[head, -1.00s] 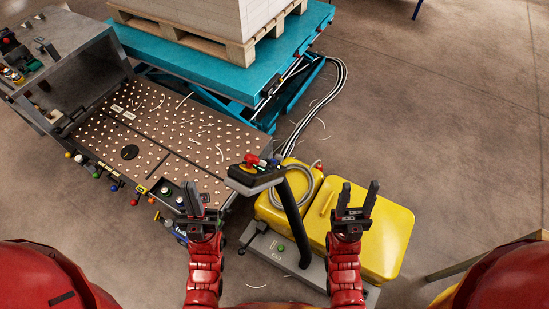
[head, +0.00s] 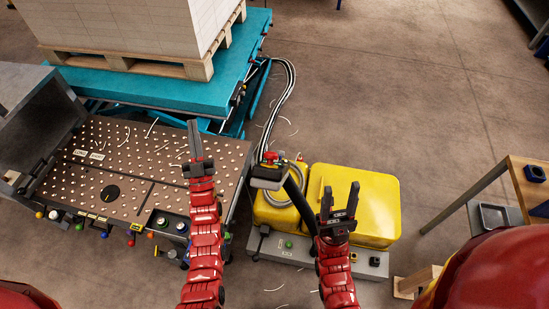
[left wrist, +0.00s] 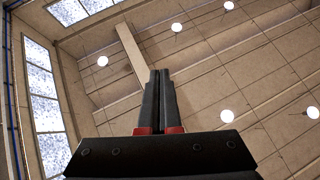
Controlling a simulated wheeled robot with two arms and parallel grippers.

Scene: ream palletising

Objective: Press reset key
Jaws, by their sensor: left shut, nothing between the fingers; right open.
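No key marked as reset can be made out. A small control box (head: 268,180) with a red button (head: 270,156) on top stands on a dark post between my grippers. Coloured buttons and knobs (head: 131,236) line the front edge of the ball-studded table. My left gripper (head: 194,124) is shut and empty, raised in front of the table and left of the control box. In the left wrist view its fingers (left wrist: 160,74) are together and point up toward the ceiling. My right gripper (head: 341,187) is open and empty, in front of the yellow casing.
A teal lift table (head: 200,95) bears a pallet (head: 195,66) and a white stack (head: 140,22). The yellow casing (head: 370,205) is right of the post. A wooden bench (head: 518,180) stands at right.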

